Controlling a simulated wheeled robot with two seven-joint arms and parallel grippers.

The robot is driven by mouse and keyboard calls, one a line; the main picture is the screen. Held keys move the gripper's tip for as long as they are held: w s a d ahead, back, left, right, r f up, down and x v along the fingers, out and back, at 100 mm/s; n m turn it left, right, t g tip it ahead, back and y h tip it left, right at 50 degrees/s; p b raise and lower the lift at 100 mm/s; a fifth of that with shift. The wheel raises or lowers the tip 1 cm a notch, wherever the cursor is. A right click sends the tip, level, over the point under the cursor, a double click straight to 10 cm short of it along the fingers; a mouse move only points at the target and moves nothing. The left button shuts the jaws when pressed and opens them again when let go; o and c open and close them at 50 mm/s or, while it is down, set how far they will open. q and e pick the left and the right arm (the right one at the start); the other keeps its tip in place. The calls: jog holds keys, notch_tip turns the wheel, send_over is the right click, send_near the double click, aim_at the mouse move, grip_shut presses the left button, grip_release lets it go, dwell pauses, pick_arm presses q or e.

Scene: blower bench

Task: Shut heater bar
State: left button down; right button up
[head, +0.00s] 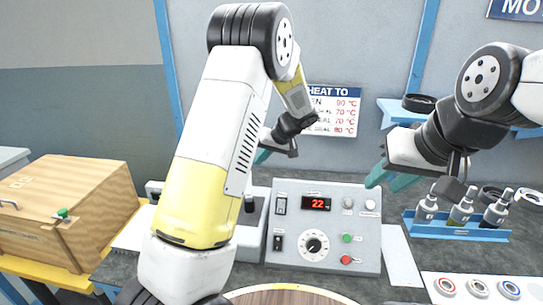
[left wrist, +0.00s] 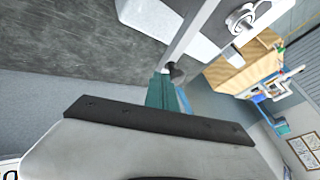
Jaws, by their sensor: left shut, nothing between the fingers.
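The heater control panel (head: 324,228) stands at the middle of the bench, its red display reading 22. The heater (head: 251,240) is beside it on the left, mostly hidden behind my left arm. In the left wrist view, a grey bar (left wrist: 196,38), which looks like the heater bar, slants down to a dark knob (left wrist: 178,73). My left gripper (head: 262,156) is shut and empty above the heater; its teal fingers in the left wrist view (left wrist: 164,92) are close to the knob. I cannot tell whether they touch. My right gripper (head: 389,175) is open and empty, above the panel's right side.
A wooden crate (head: 60,210) stands at the left. A blue rack (head: 455,232) with several bottles is at the right, with a white tray of coloured rings (head: 478,288) in front. A heat chart (head: 333,112) hangs on the wall. A round wooden surface (head: 290,296) is at the front.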

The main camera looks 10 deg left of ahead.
pick_arm(q)
jog(key=s+a+n+g+h, duration=0.2)
jog(key=s+a+n+g, duration=0.7)
jog(key=a+n, duration=0.5)
jog(key=shift+s+n, duration=0.25)
jog(key=shift+n, duration=0.45)
jog(key=shift+s, duration=0.1)
